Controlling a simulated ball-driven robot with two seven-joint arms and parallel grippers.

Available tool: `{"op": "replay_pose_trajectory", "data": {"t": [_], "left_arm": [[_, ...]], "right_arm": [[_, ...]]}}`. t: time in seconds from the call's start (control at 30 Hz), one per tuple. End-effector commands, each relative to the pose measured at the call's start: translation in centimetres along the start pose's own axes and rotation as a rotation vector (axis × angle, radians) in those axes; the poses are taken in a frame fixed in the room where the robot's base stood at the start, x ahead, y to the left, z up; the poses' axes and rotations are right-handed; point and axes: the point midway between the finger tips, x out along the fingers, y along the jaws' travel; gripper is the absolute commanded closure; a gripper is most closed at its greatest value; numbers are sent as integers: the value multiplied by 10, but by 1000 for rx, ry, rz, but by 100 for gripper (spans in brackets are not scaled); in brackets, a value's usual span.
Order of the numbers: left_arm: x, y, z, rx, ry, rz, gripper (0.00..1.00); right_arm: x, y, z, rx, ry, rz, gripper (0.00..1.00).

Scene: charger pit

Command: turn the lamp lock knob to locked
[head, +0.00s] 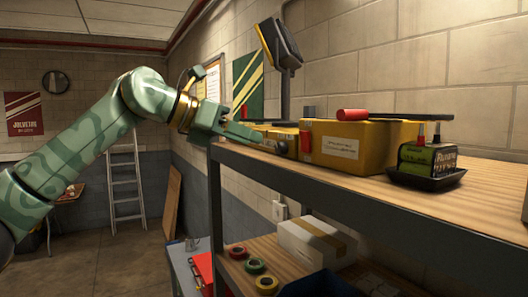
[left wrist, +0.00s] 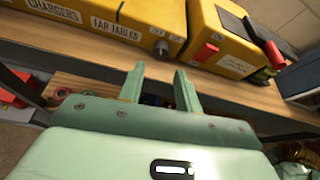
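A dark round knob (head: 282,148) sticks out of the front of a low yellow box (head: 262,131) on the upper shelf. In the left wrist view the knob (left wrist: 161,47) sits between two small white labels, too blurred to read; I cannot tell its setting. My left gripper (head: 258,137) reaches in from the left, close to the knob. In the left wrist view its two fingers (left wrist: 159,76) are apart with nothing between them, and the knob lies just beyond the tips, apart from them. A lamp (head: 279,45) stands on a dark post behind the boxes. My right gripper is not in view.
A larger yellow box (head: 345,146) with a red-ended handle (head: 352,115) stands right of the knob. A green battery (head: 425,158) sits in a black tray further right. The shelf's dark front edge (head: 330,190) runs below. Tape rolls (head: 255,266) lie on the lower shelf.

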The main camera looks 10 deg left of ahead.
Motion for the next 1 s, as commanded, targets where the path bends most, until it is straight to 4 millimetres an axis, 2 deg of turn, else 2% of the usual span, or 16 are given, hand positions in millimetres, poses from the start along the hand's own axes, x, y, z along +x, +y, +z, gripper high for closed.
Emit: {"op": "replay_pose_trajectory", "data": {"t": [0.03, 0.2, 0.4, 0.57, 0.87, 1.0], "left_arm": [[-14, 2, -3, 0, -3, 4, 66], [-59, 1, -2, -1, -3, 2, 66], [-93, 1, 0, -1, -2, 0, 66], [-102, 0, 0, 0, -1, -1, 66], [-103, 0, 1, -1, -4, -1, 66], [-105, 2, 18, -27, -93, -9, 66]], "right_arm": [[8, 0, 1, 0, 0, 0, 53], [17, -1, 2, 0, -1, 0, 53], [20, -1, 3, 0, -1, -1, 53], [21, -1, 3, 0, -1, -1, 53], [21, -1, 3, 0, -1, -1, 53], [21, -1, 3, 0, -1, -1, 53]]}}
